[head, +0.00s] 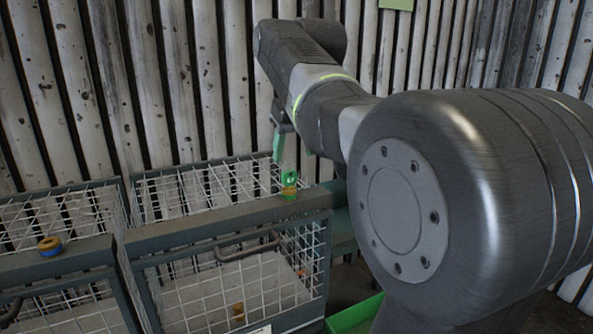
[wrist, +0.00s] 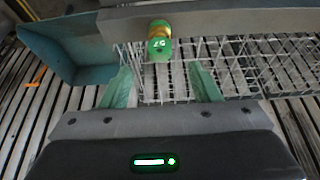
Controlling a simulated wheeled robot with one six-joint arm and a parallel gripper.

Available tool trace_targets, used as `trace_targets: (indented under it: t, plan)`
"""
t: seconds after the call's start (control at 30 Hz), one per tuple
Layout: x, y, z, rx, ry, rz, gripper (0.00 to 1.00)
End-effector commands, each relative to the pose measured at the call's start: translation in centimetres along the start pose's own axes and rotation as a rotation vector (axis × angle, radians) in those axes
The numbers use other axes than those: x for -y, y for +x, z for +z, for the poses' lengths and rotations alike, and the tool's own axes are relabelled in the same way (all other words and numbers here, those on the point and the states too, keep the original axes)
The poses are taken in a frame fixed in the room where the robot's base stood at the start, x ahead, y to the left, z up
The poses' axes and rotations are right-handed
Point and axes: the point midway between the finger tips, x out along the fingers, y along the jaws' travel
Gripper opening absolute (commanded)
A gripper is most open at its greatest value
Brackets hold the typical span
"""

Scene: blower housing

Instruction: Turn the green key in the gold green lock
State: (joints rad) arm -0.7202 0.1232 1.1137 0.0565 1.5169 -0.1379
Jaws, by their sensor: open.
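The green key (head: 290,178) stands in the gold green lock (head: 289,191) on the top front rail of the right wire cage. In the wrist view the green key (wrist: 158,49) shows above the middle of the jaws, with the gold of the lock (wrist: 159,29) behind it. My gripper (head: 292,156) has green fingers and is above and close to the key in the head view. In the wrist view my gripper (wrist: 161,74) has its fingers wide apart with nothing between the tips. The lock is partly hidden by the key.
A gold and blue lock (head: 50,246) sits on the left cage's rail. The right cage (head: 165,242) has a wire lid and a handle (head: 245,248). A gold item (head: 238,312) shows inside it. A green bin (head: 355,314) stands low at right. Corrugated wall stands behind.

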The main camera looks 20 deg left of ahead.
Motion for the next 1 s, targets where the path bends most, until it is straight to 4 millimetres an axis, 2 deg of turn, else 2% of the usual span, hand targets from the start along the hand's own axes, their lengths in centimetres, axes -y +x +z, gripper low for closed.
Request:
trace_targets:
  t: [0.2, 0.4, 0.6, 0.87, 1.0]
  plan:
    - [0.0, 4.3, 0.0, 0.003, 0.0, -0.001, 0.56]
    - [0.0, 7.0, 0.0, 0.002, 0.0, 0.0, 0.56]
    - [0.0, 8.1, 0.0, 0.0, 0.0, 0.0, 0.56]
    - [0.0, 8.2, 0.0, -0.001, 0.001, 0.0, 0.56]
    - [0.0, 8.2, 0.0, -0.001, 0.001, 0.0, 0.29]
